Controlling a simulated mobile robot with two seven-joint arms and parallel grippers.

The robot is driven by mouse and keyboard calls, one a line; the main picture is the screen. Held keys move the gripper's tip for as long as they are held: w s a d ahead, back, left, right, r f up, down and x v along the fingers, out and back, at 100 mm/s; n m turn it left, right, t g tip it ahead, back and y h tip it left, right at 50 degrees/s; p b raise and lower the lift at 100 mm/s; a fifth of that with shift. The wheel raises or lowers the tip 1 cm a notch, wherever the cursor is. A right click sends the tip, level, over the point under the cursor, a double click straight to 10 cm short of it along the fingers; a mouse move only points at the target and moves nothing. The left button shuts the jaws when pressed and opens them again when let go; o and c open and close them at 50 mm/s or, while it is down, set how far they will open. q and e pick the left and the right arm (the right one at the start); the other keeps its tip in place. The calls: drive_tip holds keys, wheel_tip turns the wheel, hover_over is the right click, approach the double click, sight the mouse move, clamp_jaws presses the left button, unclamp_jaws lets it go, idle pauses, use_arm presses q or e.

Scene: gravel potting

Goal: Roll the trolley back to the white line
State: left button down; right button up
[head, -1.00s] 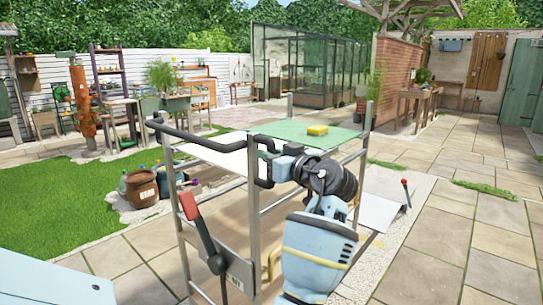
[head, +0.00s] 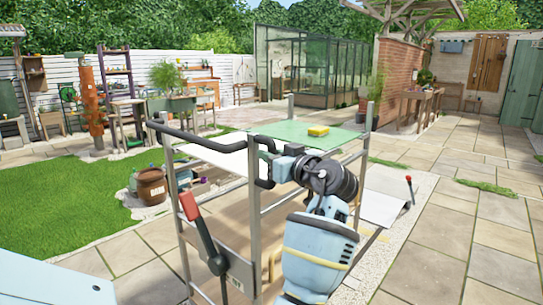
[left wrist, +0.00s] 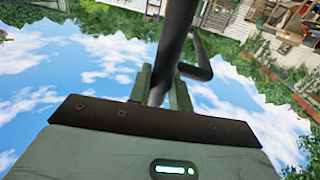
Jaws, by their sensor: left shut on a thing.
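The trolley (head: 252,215) stands right in front of me in the head view, a metal frame with a glassy green top and a black handlebar (head: 205,139). A lever with a red grip (head: 188,206) is on its near left side. My left gripper (head: 273,167) is shut on the right part of the black handlebar. In the left wrist view, the gripper's fingers (left wrist: 160,90) close around the dark bar (left wrist: 175,45). My right gripper is not in view. I cannot make out a white line in these frames.
A yellow block (head: 318,130) lies on the trolley's top. A brown pot (head: 151,187) stands to the left by the grass (head: 60,200). A grey sheet (head: 382,207) and a red-tipped stick (head: 409,188) are to the right. Paving at the right (head: 470,230) is open.

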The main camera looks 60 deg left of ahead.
use_arm(q)
drive_tip(key=c, duration=1.3)
unclamp_jaws()
drive_tip(key=shift+c, duration=0.2)
drive_tip(key=d, duration=0.7)
drive_tip(key=shift+w+d, duration=0.15)
drive_tip(key=shift+d, duration=0.25)
